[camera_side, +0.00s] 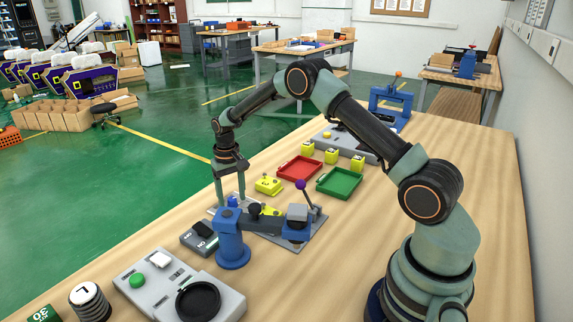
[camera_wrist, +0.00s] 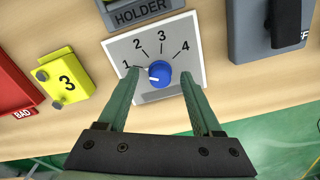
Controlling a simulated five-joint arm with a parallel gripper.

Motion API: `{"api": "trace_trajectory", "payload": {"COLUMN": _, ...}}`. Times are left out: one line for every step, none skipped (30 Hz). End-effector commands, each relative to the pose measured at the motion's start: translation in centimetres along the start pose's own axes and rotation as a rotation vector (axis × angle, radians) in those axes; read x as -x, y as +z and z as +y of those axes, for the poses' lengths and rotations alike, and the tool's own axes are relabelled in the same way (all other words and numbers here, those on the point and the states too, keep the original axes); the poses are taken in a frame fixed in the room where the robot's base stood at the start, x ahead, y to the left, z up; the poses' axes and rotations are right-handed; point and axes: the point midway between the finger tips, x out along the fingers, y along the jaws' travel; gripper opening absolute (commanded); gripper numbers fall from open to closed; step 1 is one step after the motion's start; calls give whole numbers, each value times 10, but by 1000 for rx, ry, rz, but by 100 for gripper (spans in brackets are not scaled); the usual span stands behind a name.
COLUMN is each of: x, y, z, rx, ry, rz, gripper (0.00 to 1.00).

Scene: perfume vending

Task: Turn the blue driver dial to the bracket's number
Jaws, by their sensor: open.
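The blue driver dial (camera_wrist: 159,73) sits on a pale plate (camera_wrist: 170,97) marked 1 to 4. Its white mark is on the left side, roughly toward the 1. A small blue part of it shows in the side view (camera_side: 232,201). My gripper (camera_wrist: 160,77) is open, with one finger on each side of the dial. I cannot tell whether either finger touches it.
A fixture with a blue post (camera_side: 232,245) and a purple-knobbed lever stands close to my gripper. A grey switch box (camera_side: 199,240) is beside it. A red tray (camera_side: 300,168) and a green tray (camera_side: 339,182) lie farther back. The table's right side is mostly clear.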

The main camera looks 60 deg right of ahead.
Motion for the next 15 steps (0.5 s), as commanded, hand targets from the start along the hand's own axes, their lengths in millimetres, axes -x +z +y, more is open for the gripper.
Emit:
{"api": "trace_trajectory", "payload": {"x": 0, "y": 0, "z": 0, "rx": 0, "ry": 0, "rz": 0, "gripper": 67}}
{"api": "trace_trajectory", "payload": {"x": 0, "y": 0, "z": 0, "rx": 0, "ry": 0, "rz": 0, "gripper": 67}}
{"api": "trace_trajectory", "payload": {"x": 0, "y": 0, "z": 0, "rx": 0, "ry": 0, "rz": 0, "gripper": 67}}
{"api": "trace_trajectory", "payload": {"x": 0, "y": 0, "z": 0, "rx": 0, "ry": 0, "rz": 0, "gripper": 63}}
{"api": "trace_trajectory", "payload": {"x": 0, "y": 0, "z": 0, "rx": 0, "ry": 0, "rz": 0, "gripper": 51}}
{"api": "trace_trajectory", "payload": {"x": 0, "y": 0, "z": 0, "rx": 0, "ry": 0, "rz": 0, "gripper": 36}}
{"api": "trace_trajectory", "payload": {"x": 0, "y": 0, "z": 0, "rx": 0, "ry": 0, "rz": 0, "gripper": 25}}
{"api": "trace_trajectory", "payload": {"x": 0, "y": 0, "z": 0, "rx": 0, "ry": 0, "rz": 0, "gripper": 13}}
{"api": "trace_trajectory", "payload": {"x": 0, "y": 0, "z": 0, "rx": 0, "ry": 0, "rz": 0, "gripper": 0}}
{"api": "trace_trajectory", "payload": {"x": 0, "y": 0, "z": 0, "rx": 0, "ry": 0, "rz": 0, "gripper": 0}}
{"api": "trace_trajectory", "payload": {"x": 0, "y": 0, "z": 0, "rx": 0, "ry": 0, "rz": 0, "gripper": 0}}
{"api": "trace_trajectory", "payload": {"x": 0, "y": 0, "z": 0, "rx": 0, "ry": 0, "rz": 0, "gripper": 0}}
{"api": "trace_trajectory", "payload": {"x": 0, "y": 0, "z": 0, "rx": -1, "ry": 0, "rz": 0, "gripper": 0}}
{"api": "trace_trajectory", "payload": {"x": 0, "y": 0, "z": 0, "rx": -3, "ry": 0, "rz": 0, "gripper": 0}}
{"api": "trace_trajectory", "payload": {"x": 1, "y": 0, "z": 0, "rx": -6, "ry": 0, "rz": 0, "gripper": 0}}
